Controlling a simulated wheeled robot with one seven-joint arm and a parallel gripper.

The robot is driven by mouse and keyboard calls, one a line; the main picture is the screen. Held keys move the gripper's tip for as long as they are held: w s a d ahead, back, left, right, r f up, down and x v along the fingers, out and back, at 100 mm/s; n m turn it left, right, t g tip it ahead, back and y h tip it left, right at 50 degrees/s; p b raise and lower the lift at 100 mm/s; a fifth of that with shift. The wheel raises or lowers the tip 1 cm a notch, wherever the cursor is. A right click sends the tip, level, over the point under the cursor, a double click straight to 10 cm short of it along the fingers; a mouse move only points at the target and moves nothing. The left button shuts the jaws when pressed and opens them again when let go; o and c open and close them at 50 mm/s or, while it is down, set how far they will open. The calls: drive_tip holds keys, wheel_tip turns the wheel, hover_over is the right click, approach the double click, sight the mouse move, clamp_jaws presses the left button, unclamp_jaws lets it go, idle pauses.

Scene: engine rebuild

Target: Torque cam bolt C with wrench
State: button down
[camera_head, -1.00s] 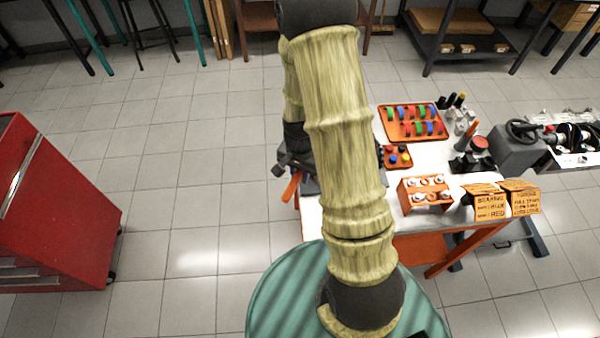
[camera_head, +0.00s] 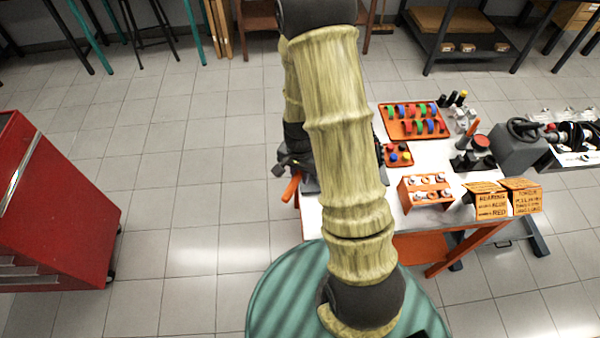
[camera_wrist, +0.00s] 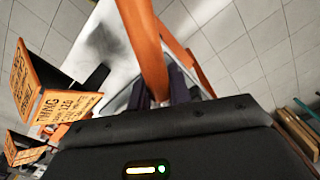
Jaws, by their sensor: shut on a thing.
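My gripper (camera_wrist: 158,92) is shut on an orange-handled tool, which I take to be the wrench (camera_wrist: 145,40). In the wrist view its curved orange bar runs up from between the dark fingers; its far end is out of frame. In the head view the orange handle (camera_head: 291,186) sticks out down-left of my gripper (camera_head: 294,165), at the left edge of the white-topped table (camera_head: 312,222). My arm covers much of the area beside it. I cannot make out cam bolt C in either view.
The table holds an orange tray (camera_head: 392,125) of coloured parts, an orange block (camera_head: 408,196) with pale rings and orange lettered signs (camera_head: 490,202). A grey machine (camera_head: 515,150) stands right. A red cabinet (camera_head: 60,210) stands left; the floor between is clear.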

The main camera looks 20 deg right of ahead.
drive_tip(key=shift+w, duration=0.1)
idle(0.3)
drive_tip(key=shift+w+a+m, duration=0.5)
drive_tip(key=shift+m, duration=0.1)
drive_tip(key=shift+w+a+p, duration=0.1)
drive_tip(key=shift+w+p, duration=0.1)
drive_tip(key=shift+p, duration=0.1)
drive_tip(key=shift+w+a+m, duration=0.35)
drive_tip(key=shift+w+m, duration=0.15)
drive_tip(key=shift+w+a+p, duration=0.1)
drive_tip(key=shift+w+p, duration=0.05)
drive_tip(key=shift+p, duration=0.2)
drive_tip(key=shift+w+a+m, duration=0.3)
drive_tip(key=shift+w+m, duration=0.25)
drive_tip(key=shift+m, duration=0.05)
drive_tip(key=shift+w+a+m+p, duration=0.3)
drive_tip(key=shift+w+m+p, duration=0.3)
drive_tip(key=shift+w+p, duration=0.15)
drive_tip(key=shift+w+a+m+p, duration=0.3)
drive_tip(key=shift+w+m+p, duration=0.3)
drive_tip(key=shift+w, duration=0.15)
idle(3.8)
